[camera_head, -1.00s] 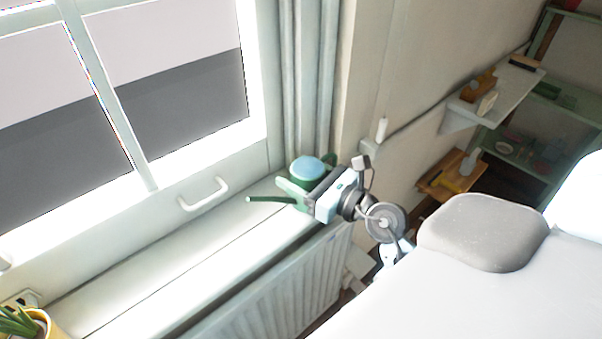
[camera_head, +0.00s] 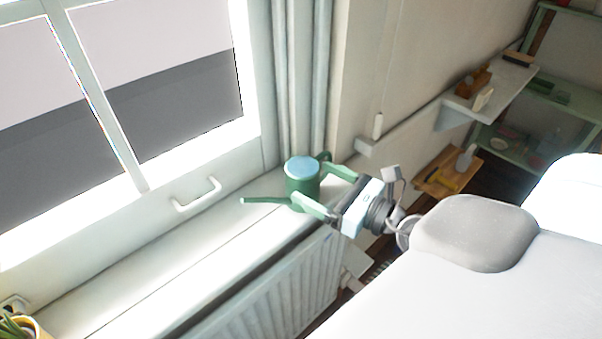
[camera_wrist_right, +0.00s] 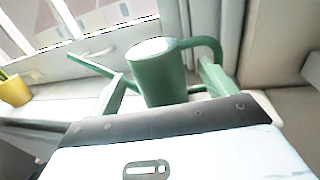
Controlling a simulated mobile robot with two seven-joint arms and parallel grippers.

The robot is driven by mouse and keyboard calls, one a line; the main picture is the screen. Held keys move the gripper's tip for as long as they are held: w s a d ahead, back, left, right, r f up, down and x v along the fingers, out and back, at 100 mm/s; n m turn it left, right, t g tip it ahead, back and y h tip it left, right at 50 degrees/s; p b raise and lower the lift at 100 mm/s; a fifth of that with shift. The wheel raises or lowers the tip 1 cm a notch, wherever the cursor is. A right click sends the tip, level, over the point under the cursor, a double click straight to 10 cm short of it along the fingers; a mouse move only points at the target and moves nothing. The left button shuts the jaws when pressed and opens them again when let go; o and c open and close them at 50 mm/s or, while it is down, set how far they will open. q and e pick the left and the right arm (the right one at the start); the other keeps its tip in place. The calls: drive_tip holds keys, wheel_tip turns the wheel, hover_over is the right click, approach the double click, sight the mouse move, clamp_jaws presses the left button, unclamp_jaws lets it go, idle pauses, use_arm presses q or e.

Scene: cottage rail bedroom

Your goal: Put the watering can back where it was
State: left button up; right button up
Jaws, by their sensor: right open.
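The green watering can (camera_head: 304,190) with a pale blue top stands upright at the right end of the white windowsill. Its spout points left and its handle is at the back right. My right gripper (camera_head: 330,193) is open in front of the can, its green-tinted fingers spread toward it. In the right wrist view the can (camera_wrist_right: 160,75) shows between and beyond the two fingers (camera_wrist_right: 165,85), with its spout at left and handle at right. I cannot tell whether either finger touches it. My left gripper is not in view.
The windowsill (camera_head: 170,265) is clear left of the can, up to a plant in a yellow pot (camera_head: 38,325). A window handle (camera_head: 197,195) juts out above it. A radiator (camera_head: 285,285) sits below.

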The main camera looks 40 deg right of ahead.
drive_tip(key=b+v, duration=0.1)
drive_tip(key=v, duration=0.3)
drive_tip(key=shift+s+d+f, duration=0.1)
drive_tip(key=shift+s+f, duration=0.05)
drive_tip(key=shift+s, duration=0.2)
drive_tip(key=shift+s+d+r, duration=0.2)
drive_tip(key=shift+s, duration=0.55)
drive_tip(key=s+a+f+m+g+h, duration=0.1)
drive_tip(key=s+a+f+m+h, duration=0.2)
drive_tip(key=f+m, duration=0.9)
drive_tip(key=s+f+m+g+h, duration=0.2)
drive_tip(key=s+f+m, duration=0.2)
drive_tip(key=f+m, duration=0.75)
drive_tip(key=s+a+f+m+g+y, duration=0.1)
drive_tip(key=s+a+f+m+g, duration=0.3)
drive_tip(key=s+m, duration=0.3)
drive_tip(key=s+a+f+m+g+y, duration=0.1)
drive_tip(key=s+a+f+m+g, duration=0.2)
drive_tip(key=s+a+f+m, duration=0.3)
drive_tip(key=s+f+m, duration=0.1)
drive_tip(key=s, duration=0.3)
drive_tip(key=shift+s+f+g, duration=0.3)
drive_tip(key=shift+g, duration=0.1)
